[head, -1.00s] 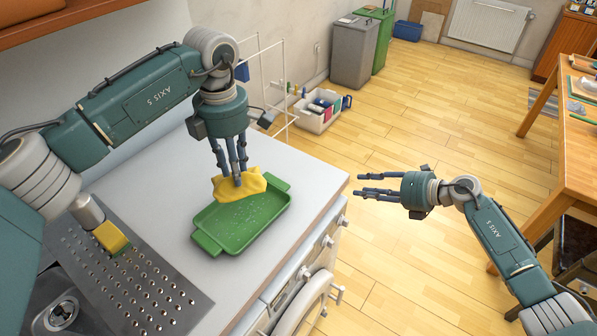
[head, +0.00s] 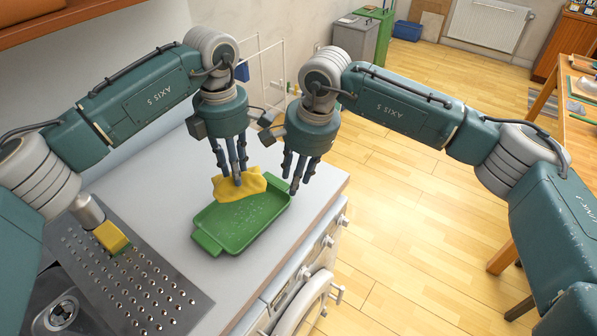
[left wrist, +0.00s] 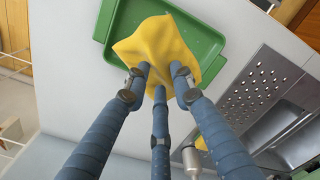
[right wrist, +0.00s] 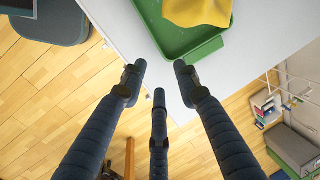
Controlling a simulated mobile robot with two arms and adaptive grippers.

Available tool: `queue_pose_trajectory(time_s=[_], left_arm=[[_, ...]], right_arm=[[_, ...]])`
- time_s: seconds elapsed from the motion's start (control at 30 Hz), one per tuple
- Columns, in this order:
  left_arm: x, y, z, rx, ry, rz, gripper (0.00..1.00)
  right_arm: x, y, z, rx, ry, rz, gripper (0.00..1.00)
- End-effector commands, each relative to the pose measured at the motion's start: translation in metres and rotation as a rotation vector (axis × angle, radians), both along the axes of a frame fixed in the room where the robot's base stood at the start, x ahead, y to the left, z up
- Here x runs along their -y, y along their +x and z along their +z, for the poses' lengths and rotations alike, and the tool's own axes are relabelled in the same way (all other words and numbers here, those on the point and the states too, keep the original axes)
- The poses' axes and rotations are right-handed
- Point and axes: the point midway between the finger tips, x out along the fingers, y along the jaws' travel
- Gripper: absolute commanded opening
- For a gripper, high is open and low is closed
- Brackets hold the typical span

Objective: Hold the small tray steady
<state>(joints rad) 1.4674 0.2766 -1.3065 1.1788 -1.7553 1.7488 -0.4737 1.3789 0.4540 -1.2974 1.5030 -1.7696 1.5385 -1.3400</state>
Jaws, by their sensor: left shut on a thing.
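The small green tray (head: 240,226) lies on the grey counter, with water drops on its bare surface. My left gripper (head: 238,180) is shut on a yellow cloth (head: 232,190), which lies crumpled over the tray's far end. The cloth also shows between the fingers in the left wrist view (left wrist: 165,45). My right gripper (head: 299,186) is at the tray's far right end, by its handle. In the right wrist view the fingers (right wrist: 158,80) are spread apart with nothing between them, and the tray's end (right wrist: 188,45) is just ahead of the fingertips.
A perforated steel drainer (head: 125,270) and a yellow sponge (head: 110,236) are at the left of the counter. A white wire rack (head: 262,70) stands behind. The counter's right edge is close to the tray, with floor beyond.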

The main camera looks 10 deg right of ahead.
Motion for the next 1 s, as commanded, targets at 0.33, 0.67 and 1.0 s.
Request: queue_pose_trajectory(time_s=[0.33,0.67,1.0], left_arm=[[0.0,0.0,0.0,0.0,0.0,0.0,0.0],[0.0,0.0,0.0,0.0,0.0,0.0,0.0],[0.0,0.0,0.0,0.0,0.0,0.0,0.0]], right_arm=[[0.001,0.009,-0.029,0.019,-0.033,0.007,0.31],[-0.008,0.017,-0.089,0.019,-0.03,0.006,0.31],[-0.011,0.022,-0.112,0.021,-0.03,0.006,0.31]])
